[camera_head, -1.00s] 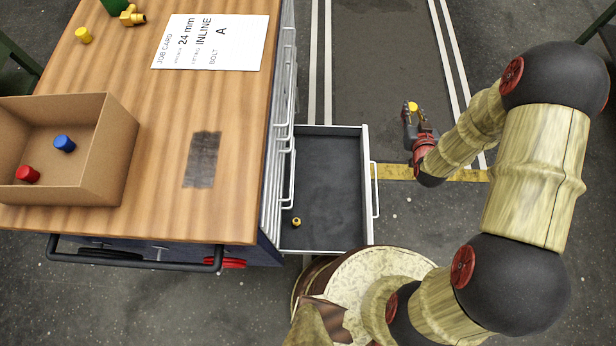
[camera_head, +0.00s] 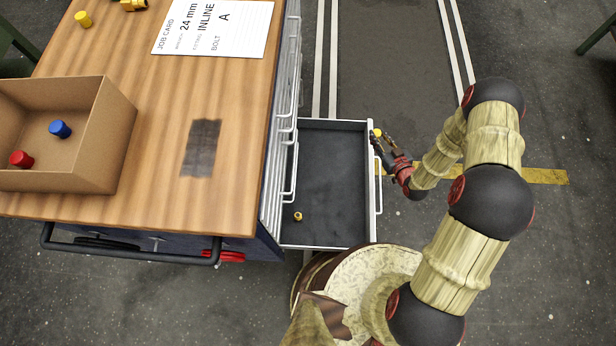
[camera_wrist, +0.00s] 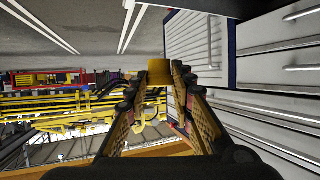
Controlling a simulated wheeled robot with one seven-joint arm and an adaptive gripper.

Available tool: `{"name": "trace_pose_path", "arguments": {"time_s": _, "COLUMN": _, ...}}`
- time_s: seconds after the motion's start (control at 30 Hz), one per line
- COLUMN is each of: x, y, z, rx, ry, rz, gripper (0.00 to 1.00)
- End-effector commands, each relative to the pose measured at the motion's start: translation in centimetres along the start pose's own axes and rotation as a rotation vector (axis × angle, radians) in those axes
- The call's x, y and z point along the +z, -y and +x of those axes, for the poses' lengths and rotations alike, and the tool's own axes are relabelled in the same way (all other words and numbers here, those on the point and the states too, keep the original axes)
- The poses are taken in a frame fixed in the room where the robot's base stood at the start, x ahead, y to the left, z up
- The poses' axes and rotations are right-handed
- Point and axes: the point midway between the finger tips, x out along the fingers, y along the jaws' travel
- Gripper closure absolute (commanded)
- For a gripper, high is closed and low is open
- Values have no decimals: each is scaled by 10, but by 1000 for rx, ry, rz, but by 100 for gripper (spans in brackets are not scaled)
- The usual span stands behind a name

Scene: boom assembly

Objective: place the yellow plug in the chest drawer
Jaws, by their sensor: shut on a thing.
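The yellow plug (camera_wrist: 159,72) is held between the fingertips of my gripper in the wrist view. In the head view the plug (camera_head: 377,132) shows at the tips of my gripper (camera_head: 383,139), close to the drawer's right edge. The chest drawer (camera_head: 335,180) is pulled open, with a dark, mostly bare floor. A small yellow-brass piece (camera_head: 298,216) lies inside it near the front left. Another yellow plug (camera_head: 83,19) stands on the wooden bench top at the upper left.
A cardboard box (camera_head: 110,135) on the bench top (camera_head: 230,130) holds a red plug (camera_head: 21,159) and a blue plug (camera_head: 60,129). A job card (camera_head: 215,28) and a dark patch (camera_head: 202,147) lie beside it. The drawer's handle (camera_head: 379,185) sticks out at its right side.

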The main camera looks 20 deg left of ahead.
Motion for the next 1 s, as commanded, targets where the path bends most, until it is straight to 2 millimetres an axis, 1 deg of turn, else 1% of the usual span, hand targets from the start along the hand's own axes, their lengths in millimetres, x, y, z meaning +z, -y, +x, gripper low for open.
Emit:
{"name": "trace_pose_path", "arguments": {"time_s": 0.03, "x": 16, "y": 6, "z": 4, "rx": -18, "ry": 3, "rz": -4, "gripper": 90}}
{"name": "trace_pose_path", "arguments": {"time_s": 0.2, "x": 58, "y": 29, "z": 12, "rx": -84, "ry": 3, "rz": -32, "gripper": 90}}
{"name": "trace_pose_path", "arguments": {"time_s": 0.3, "x": 79, "y": 42, "z": 14, "rx": -117, "ry": 1, "rz": -46, "gripper": 90}}
{"name": "trace_pose_path", "arguments": {"time_s": 0.4, "x": 95, "y": 53, "z": 16, "rx": -143, "ry": 1, "rz": -58, "gripper": 90}}
{"name": "trace_pose_path", "arguments": {"time_s": 0.5, "x": 106, "y": 61, "z": 16, "rx": -161, "ry": 1, "rz": -65, "gripper": 90}}
{"name": "trace_pose_path", "arguments": {"time_s": 0.67, "x": 114, "y": 70, "z": 21, "rx": -174, "ry": -1, "rz": -73, "gripper": 90}}
{"name": "trace_pose_path", "arguments": {"time_s": 0.77, "x": 118, "y": 82, "z": 32, "rx": -178, "ry": 0, "rz": -74, "gripper": 90}}
{"name": "trace_pose_path", "arguments": {"time_s": 1.0, "x": 126, "y": 119, "z": 72, "rx": -178, "ry": 0, "rz": -74, "gripper": 90}}
